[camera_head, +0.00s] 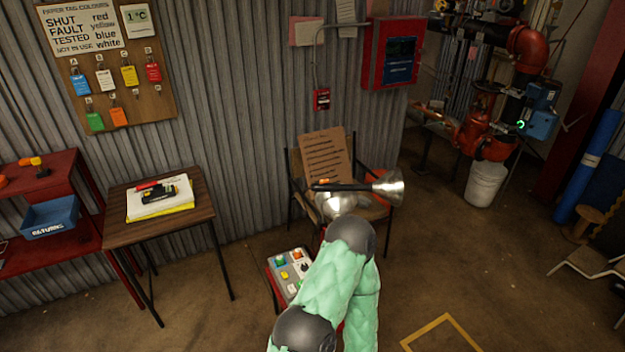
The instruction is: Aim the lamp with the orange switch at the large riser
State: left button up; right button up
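A lamp with a black body and a silver reflector (389,188) lies sideways over the chair, its reflector facing right. A small orange spot (324,181), possibly its switch, shows near its left end. A second silver reflector (338,205) is just below it, partly hidden by my arm. At the upper right, thick red and black pipework (528,48) with blue fittings stands by the wall; it seems to be the large riser. One of my mint-green arms rises from the bottom centre to just below the lamps. Neither gripper can be seen.
The chair (387,212) holds a written cardboard sheet (323,155). A switch box (284,262) is left of my arm. A wooden table (190,217) and red shelf (80,240) stand left. A white bucket (485,185) is below the pipes. The floor at right is mostly open.

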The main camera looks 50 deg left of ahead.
aim_at(389, 186)
jog(key=u, duration=1.25)
